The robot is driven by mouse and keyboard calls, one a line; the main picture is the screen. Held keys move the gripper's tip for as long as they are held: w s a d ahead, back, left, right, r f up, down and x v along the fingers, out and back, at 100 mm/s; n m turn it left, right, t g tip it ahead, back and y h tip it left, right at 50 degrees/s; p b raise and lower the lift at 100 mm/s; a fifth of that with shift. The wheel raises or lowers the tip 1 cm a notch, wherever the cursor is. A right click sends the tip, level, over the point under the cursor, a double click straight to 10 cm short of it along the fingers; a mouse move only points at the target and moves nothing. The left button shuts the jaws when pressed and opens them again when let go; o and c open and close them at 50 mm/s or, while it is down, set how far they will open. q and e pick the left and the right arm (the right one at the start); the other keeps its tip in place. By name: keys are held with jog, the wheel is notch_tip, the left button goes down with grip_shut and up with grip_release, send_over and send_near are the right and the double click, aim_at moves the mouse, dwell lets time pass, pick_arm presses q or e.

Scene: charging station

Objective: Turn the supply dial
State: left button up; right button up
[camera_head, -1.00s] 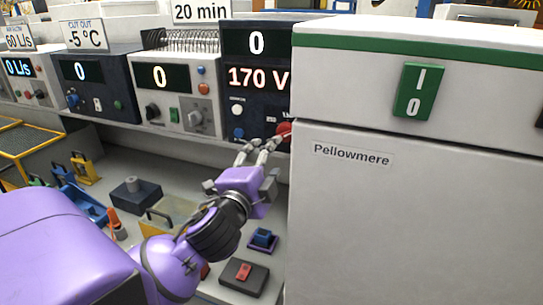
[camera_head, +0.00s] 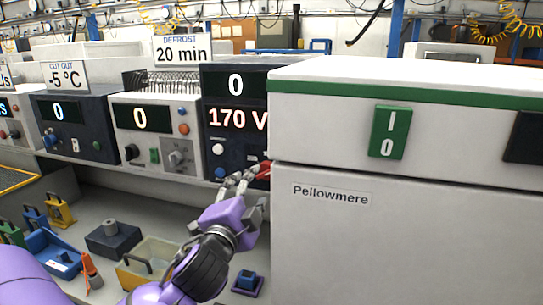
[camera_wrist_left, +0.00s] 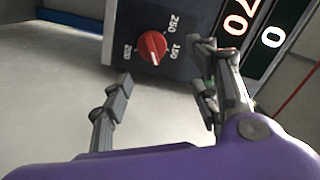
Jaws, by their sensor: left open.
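The red supply dial (camera_head: 264,170) is at the lower right of the dark supply unit (camera_head: 232,145), which reads 0 and 170 V. In the left wrist view the dial (camera_wrist_left: 152,46) sits on a dark panel marked 150, 200 and 250. My left gripper (camera_head: 241,179) is open and just in front of the dial, partly overlapping it in the head view. In the left wrist view its fingers (camera_wrist_left: 162,80) are spread, with the dial beyond and between them. I cannot tell whether a fingertip touches the panel. My right gripper is not in view.
A large white cabinet (camera_head: 400,240) with a green switch (camera_head: 390,132) stands close on the right. Other instrument units (camera_head: 152,135) line the shelf to the left.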

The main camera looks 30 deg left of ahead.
aim_at(265, 174)
pick_arm(q)
jog(key=w+a+n, duration=0.1)
jog(key=w+n, duration=0.2)
jog(key=n, duration=0.3)
jog(key=w+n, duration=0.4)
jog(key=n, duration=0.2)
jog(key=w+a+f+n, duration=0.1)
jog(key=w+n, duration=0.2)
jog(key=n, duration=0.3)
jog(key=shift+w+a+h, duration=0.35)
jog(key=shift+h, duration=0.05)
jog(key=shift+r, duration=0.1)
jog(key=c, duration=1.1)
